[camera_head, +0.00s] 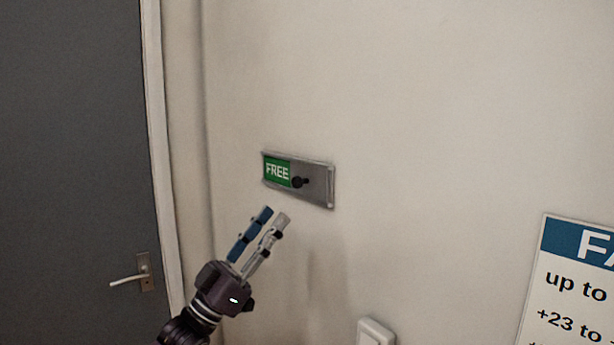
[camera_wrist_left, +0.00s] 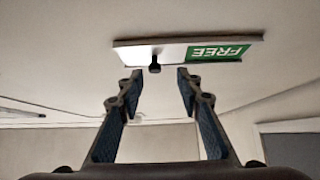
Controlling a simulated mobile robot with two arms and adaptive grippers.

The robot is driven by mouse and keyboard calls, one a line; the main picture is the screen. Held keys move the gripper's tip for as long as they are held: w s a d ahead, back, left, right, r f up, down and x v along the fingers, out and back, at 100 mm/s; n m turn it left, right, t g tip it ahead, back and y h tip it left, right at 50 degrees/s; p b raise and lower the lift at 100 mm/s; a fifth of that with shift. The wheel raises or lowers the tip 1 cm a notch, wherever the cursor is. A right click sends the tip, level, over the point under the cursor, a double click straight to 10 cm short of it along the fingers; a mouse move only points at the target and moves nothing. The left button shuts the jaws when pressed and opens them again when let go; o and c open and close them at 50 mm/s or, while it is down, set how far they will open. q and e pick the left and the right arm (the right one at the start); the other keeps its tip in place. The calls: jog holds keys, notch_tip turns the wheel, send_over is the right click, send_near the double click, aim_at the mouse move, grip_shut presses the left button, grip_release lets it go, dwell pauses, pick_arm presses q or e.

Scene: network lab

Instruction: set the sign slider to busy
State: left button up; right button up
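The sign (camera_head: 316,184) is a grey metal plate on the wall, with a green FREE panel (camera_head: 277,171) showing on its left part. A small black slider knob (camera_head: 298,182) sits near the middle, just right of the green panel. My left gripper (camera_head: 275,214) is below the sign in the head view, fingers pointing up toward it, apart from the knob and empty. In the left wrist view the sign (camera_wrist_left: 170,53) appears upside down. The knob (camera_wrist_left: 155,64) lies beyond and between the two spread fingertips (camera_wrist_left: 159,76). My right gripper is in neither view.
A grey door (camera_head: 75,150) with a lever handle (camera_head: 130,279) and pale frame is at the left. A white switch (camera_head: 375,332) is on the wall below. A printed poster (camera_head: 570,290) hangs at the lower right. The wall around the sign is bare.

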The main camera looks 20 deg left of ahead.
aim_at(294, 185)
pick_arm(q)
jog(key=w+d+r+p, duration=0.1)
jog(key=r, duration=0.1)
jog(key=d+r+p, duration=0.1)
jog(key=r, duration=0.1)
jog(key=w+d+r+p, duration=0.1)
jog(key=r, duration=0.1)
jog(key=shift+w+d+r, duration=0.1)
jog(key=shift+w+d, duration=0.05)
jog(key=shift+w, duration=0.15)
jog(key=shift+w+d+r+p, duration=0.15)
jog(key=shift+w+d+p, duration=0.15)
jog(key=shift+w, duration=0.1)
grip_shut()
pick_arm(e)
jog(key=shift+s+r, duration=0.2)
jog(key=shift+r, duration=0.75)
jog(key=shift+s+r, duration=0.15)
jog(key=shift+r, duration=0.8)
